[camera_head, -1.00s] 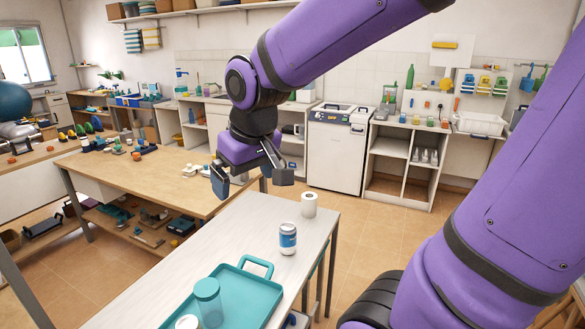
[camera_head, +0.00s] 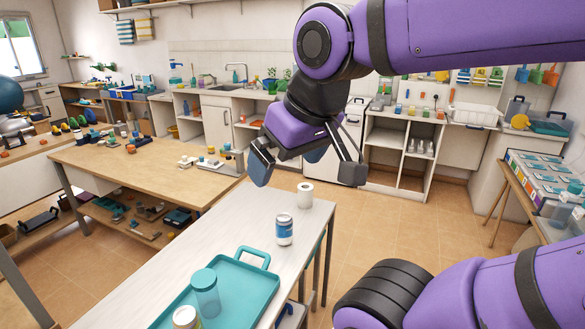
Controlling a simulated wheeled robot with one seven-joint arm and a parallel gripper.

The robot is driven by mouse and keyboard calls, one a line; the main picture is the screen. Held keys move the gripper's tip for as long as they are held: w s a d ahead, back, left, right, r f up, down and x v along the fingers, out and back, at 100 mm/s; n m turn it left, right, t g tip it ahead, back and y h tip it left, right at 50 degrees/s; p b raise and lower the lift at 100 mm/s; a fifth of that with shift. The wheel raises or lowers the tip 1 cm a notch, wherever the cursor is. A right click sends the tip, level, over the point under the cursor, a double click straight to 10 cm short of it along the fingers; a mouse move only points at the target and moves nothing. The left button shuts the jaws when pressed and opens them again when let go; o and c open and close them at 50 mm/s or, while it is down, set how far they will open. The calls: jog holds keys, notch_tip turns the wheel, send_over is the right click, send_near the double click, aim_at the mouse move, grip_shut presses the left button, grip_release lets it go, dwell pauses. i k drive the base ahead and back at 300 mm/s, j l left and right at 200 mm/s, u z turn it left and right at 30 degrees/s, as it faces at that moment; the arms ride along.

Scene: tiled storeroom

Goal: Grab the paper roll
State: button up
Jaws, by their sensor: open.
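The paper roll (camera_head: 305,196) is a small white cylinder with a hole in its top. It stands upright at the far right corner of the white table (camera_head: 225,222). My gripper (camera_head: 308,168) is open and empty, above the far end of the table. Its blue finger hangs on the left and a dark finger on the right, with the roll below and between them in the picture. The gripper is apart from the roll. I cannot tell the exact height between them.
A blue-and-white can (camera_head: 284,230) stands close in front of the roll. A teal tray (camera_head: 250,295) with a teal cup (camera_head: 205,291) lies nearer. A wooden table (camera_head: 130,165) stands to the left. Tiled floor (camera_head: 400,225) is free to the right.

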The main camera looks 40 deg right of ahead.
aim_at(305, 190)
jog(key=i+l+u, duration=0.15)
jog(key=l, duration=0.6)
jog(key=i+l+u, duration=0.15)
jog(key=l, duration=0.65)
jog(key=l+u, duration=0.2)
jog(key=l, duration=0.55)
